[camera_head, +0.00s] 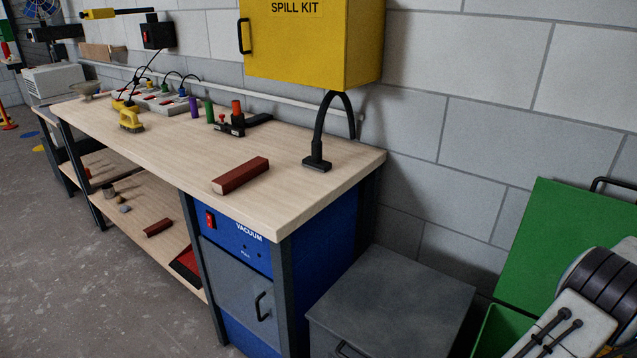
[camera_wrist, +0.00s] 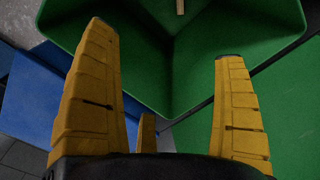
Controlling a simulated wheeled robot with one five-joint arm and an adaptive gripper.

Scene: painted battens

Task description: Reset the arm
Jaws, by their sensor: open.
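My gripper (camera_wrist: 165,45) shows in the wrist view with its yellow fingers wide apart and nothing between them. It points toward the inside of a green bin (camera_wrist: 205,55). A small tan piece (camera_wrist: 180,7) shows inside the bin at the top edge of that view. In the head view my white arm link is at the lower right, in front of the green bin (camera_head: 503,330) and its raised green lid (camera_head: 560,240). My gripper is out of that view. A dark red batten (camera_head: 240,176) lies on the workbench top.
A yellow spill kit cabinet (camera_head: 300,45) hangs above. A blue vacuum unit (camera_head: 240,240) and a grey cabinet (camera_head: 390,290) stand below. Another red batten (camera_head: 158,228) lies on the lower shelf.

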